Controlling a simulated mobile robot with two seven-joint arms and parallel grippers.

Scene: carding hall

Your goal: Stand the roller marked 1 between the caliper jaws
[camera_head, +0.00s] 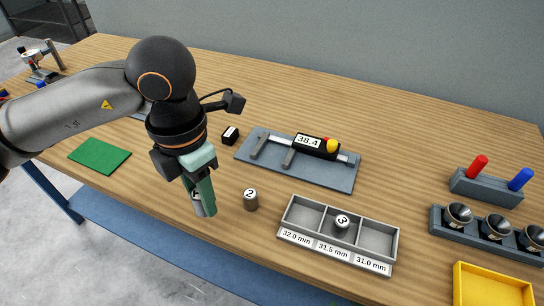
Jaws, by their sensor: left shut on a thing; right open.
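My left gripper (200,192) is shut on a grey metal roller (207,204), held near the front of the table. Its fingers hide part of the roller, and its mark is not readable; the other two rollers show 2 and 3. The caliper (342,157) lies on a blue-grey mat (325,178), its display reading 38.4. Its two jaws (289,157) stand apart with nothing between them. The roller marked 2 (251,201) stands upright on the table, right of my gripper. The roller marked 3 (341,226) stands in the tray's middle compartment. My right gripper is not in view.
The grey tray (391,246) has compartments labelled 32.0, 31.5 and 31.0 mm; the outer two are empty. A green pad (99,155) lies at left. Cup holders (444,232) and a yellow bin (490,289) are at right.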

